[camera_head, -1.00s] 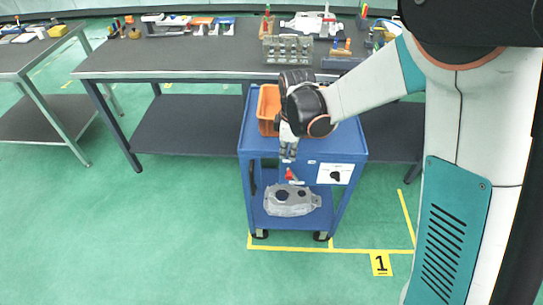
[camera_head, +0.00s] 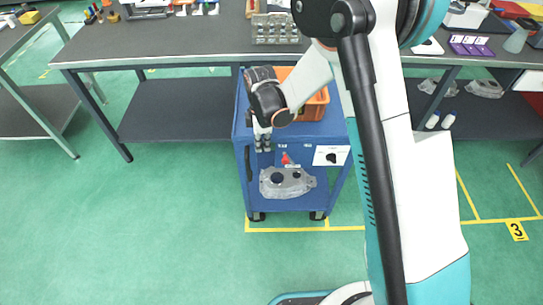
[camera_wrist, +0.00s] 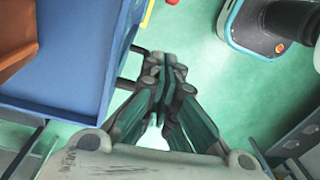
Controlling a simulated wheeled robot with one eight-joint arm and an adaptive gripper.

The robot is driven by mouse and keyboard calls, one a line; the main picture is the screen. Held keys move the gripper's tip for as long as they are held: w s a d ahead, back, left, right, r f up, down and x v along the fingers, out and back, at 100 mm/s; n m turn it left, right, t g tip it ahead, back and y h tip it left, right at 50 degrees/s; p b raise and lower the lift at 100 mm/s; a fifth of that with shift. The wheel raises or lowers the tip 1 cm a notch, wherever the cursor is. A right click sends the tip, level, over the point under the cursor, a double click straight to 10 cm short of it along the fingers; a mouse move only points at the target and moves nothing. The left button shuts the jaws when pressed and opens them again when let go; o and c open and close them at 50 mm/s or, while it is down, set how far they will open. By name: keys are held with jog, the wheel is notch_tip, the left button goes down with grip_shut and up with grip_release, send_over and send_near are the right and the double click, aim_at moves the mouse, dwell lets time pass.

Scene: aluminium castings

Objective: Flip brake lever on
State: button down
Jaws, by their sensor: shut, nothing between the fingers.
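A small red lever (camera_head: 286,158) sits on the front of the blue trolley (camera_head: 240,128), below its top, in the head view. A white panel with a black knob (camera_head: 333,158) is to its right. My gripper (camera_head: 264,145) points down in front of the trolley's front face, left of the red lever and apart from it. In the wrist view my gripper (camera_wrist: 165,62) has its fingertips together with nothing between them, over green floor beside the trolley's edge (camera_wrist: 108,75). The red lever is not visible in the wrist view.
An orange bin (camera_head: 318,103) stands on the trolley, partly behind my arm. A grey casting (camera_head: 287,183) lies on its lower shelf. A long dark workbench (camera_head: 150,45) runs behind, holding tools and parts. Green floor in front of and left of the trolley is clear.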

notch_tip(320, 180, down, 10)
jog(key=b, duration=0.4)
jog(key=d, duration=0.2)
jog(key=d+r+b, duration=0.1)
jog(key=shift+d+r, duration=0.2)
jog(key=shift+d, duration=0.2)
